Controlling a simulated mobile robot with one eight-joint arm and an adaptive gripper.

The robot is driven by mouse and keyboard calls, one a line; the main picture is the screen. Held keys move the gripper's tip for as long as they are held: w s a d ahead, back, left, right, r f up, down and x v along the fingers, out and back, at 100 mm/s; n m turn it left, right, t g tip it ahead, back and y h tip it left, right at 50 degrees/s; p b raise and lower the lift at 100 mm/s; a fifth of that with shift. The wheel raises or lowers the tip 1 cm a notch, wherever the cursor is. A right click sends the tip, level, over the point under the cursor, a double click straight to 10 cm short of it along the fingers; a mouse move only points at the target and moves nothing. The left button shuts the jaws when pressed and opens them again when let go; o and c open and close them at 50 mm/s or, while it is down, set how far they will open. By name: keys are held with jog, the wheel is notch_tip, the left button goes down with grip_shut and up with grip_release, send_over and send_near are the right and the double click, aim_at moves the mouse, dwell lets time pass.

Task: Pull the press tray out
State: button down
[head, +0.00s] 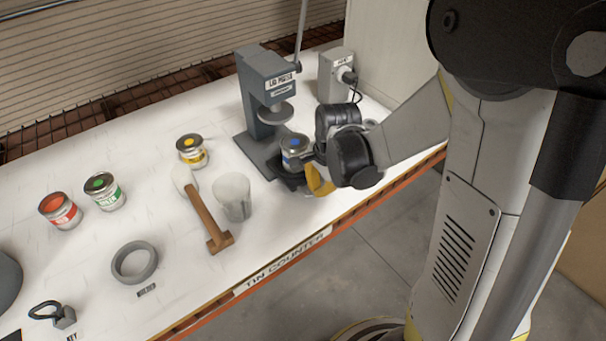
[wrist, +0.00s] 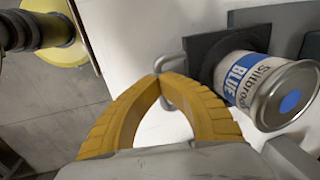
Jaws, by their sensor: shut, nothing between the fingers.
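The grey lid press (head: 266,95) stands toward the back of the counter. Its dark tray (head: 288,181) sticks out at the front of the press base and also shows in the wrist view (wrist: 203,48). A blue-labelled tin (head: 293,150) rests on the tray, in front of the round press head; it also shows in the wrist view (wrist: 262,88). A grey handle (wrist: 172,62) is at the tray's near side. My gripper (head: 314,178) has yellow fingers, shut and empty, with the tips (wrist: 160,86) at the handle, overlapping it in the picture. Whether they touch it is unclear.
A grey box (head: 336,76) with a cable stands right of the press. Yellow (head: 192,150), green (head: 104,191) and red (head: 60,210) tins, a mallet (head: 205,208), a cup (head: 232,197) and a grey ring (head: 134,262) lie left. The counter's front edge is close to my gripper.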

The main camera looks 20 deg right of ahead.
jog(key=s, duration=0.1)
jog(key=s+d, duration=0.1)
jog(key=s, duration=0.2)
jog(key=shift+s+d, duration=0.3)
jog(key=shift+s, duration=0.1)
jog(key=c, duration=1.5)
grip_release()
jog(key=shift+w, duration=0.1)
notch_tip(320, 180, up, 12)
jog(key=s, duration=0.2)
jog(key=shift+d, duration=0.3)
jog(key=shift+f, duration=0.1)
